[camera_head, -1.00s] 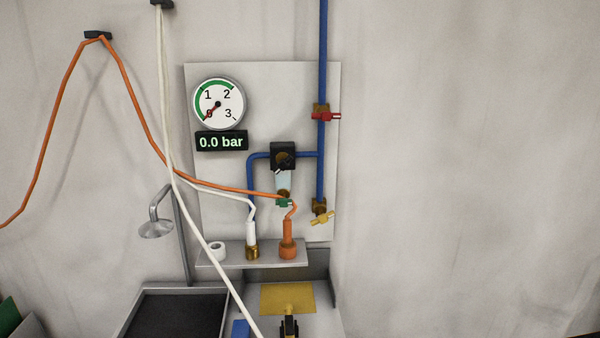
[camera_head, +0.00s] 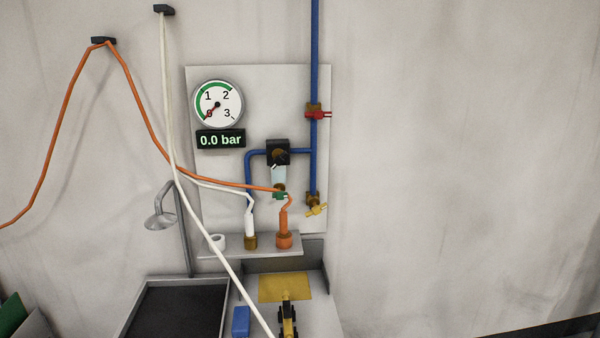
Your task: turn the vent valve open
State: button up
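A small valve with a yellow handle (camera_head: 317,210) sits at the lower end of the blue pipe (camera_head: 314,60) on a pale wall panel. Its handle slants, rising a little to the right. Another valve with a red handle (camera_head: 318,114) is higher on the same pipe, its handle lying level across it. No label shows which is the vent valve. The round gauge (camera_head: 218,104) has its needle at 0, and the display (camera_head: 221,140) below reads 0.0 bar. My gripper is not in view.
Orange (camera_head: 135,105) and white (camera_head: 205,230) hoses hang left of the valves. A shelf (camera_head: 222,249) holds white and orange fittings. Below are a dark tray (camera_head: 172,310), a yellow plate (camera_head: 286,286) and a black-and-yellow item (camera_head: 288,318). The wall right of the panel is bare.

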aim_at(316, 209)
jog(key=k, duration=0.1)
jog(key=i+j+u, duration=0.1)
jog(key=i, duration=0.5)
jog(key=i+l+u, duration=0.1)
jog(key=i, duration=0.4)
